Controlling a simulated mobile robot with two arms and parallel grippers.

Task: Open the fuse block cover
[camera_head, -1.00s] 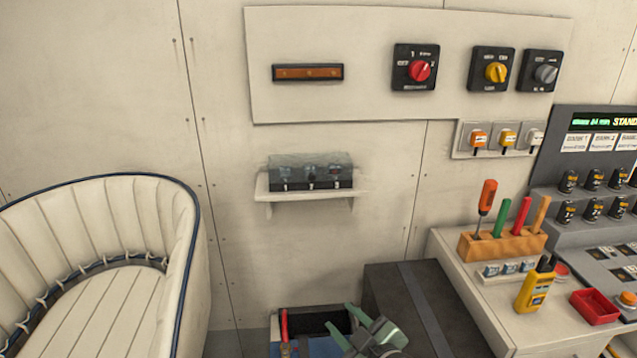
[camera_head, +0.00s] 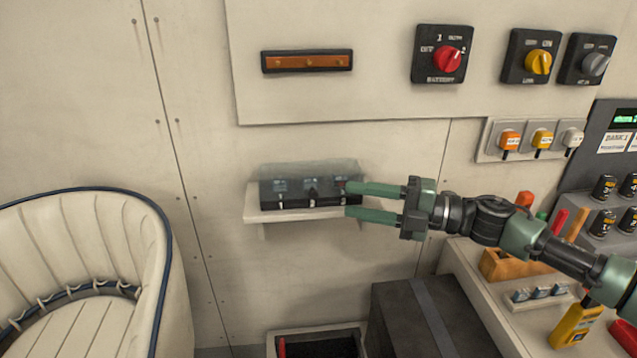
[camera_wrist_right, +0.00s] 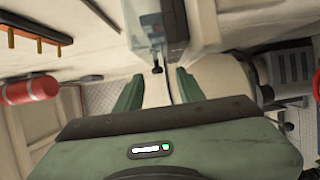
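The fuse block (camera_head: 285,203) sits on a small white wall shelf (camera_head: 284,216). Its clear, smoky cover (camera_head: 310,173) is down over the fuses. My right gripper (camera_head: 346,200) is open, its green fingers pointing left at the right end of the block. The upper finger overlaps the block's right edge in the head view, and the lower finger is by the shelf edge; I cannot tell whether they touch. In the right wrist view the open fingers (camera_wrist_right: 158,92) have the cover's end (camera_wrist_right: 158,22) ahead of them, with nothing clearly held. My left gripper is not in view.
A switch panel with a red battery knob (camera_head: 447,60) is above right. A cream seat (camera_head: 85,265) is at left. A dark box (camera_head: 425,315) and a bench with a wooden tool holder (camera_head: 497,264) are below right. The wall left of the shelf is clear.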

